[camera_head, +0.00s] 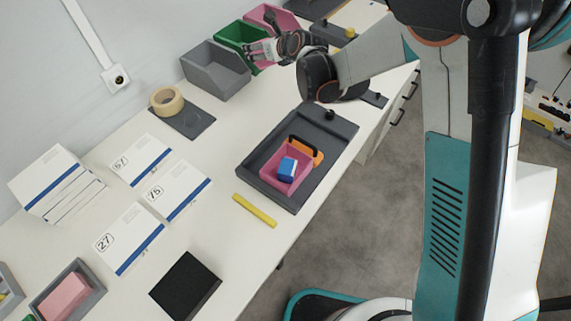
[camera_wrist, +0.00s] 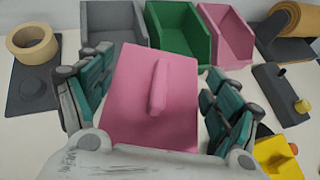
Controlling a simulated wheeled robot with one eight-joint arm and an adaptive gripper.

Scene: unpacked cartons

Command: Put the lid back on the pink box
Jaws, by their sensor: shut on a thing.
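The open pink box (camera_head: 299,179) sits in the dark grey tray (camera_head: 262,185) on the bench, with a blue and white block (camera_head: 287,169) in it. The pink lid (camera_wrist: 125,105), a flat panel with a raised bar handle (camera_wrist: 159,87), is between the two teal fingers of my gripper (camera_wrist: 162,92) in the wrist view. My gripper (camera_head: 264,51) is shut on the lid. In the head view it is far back from the pink box, by the green bin. The exact finger contact on the lid is hidden.
Grey (camera_head: 214,72), green (camera_head: 234,40) and pink (camera_head: 270,19) bins stand along the wall. An orange item with a black handle (camera_head: 306,149) lies in the tray beside the box.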

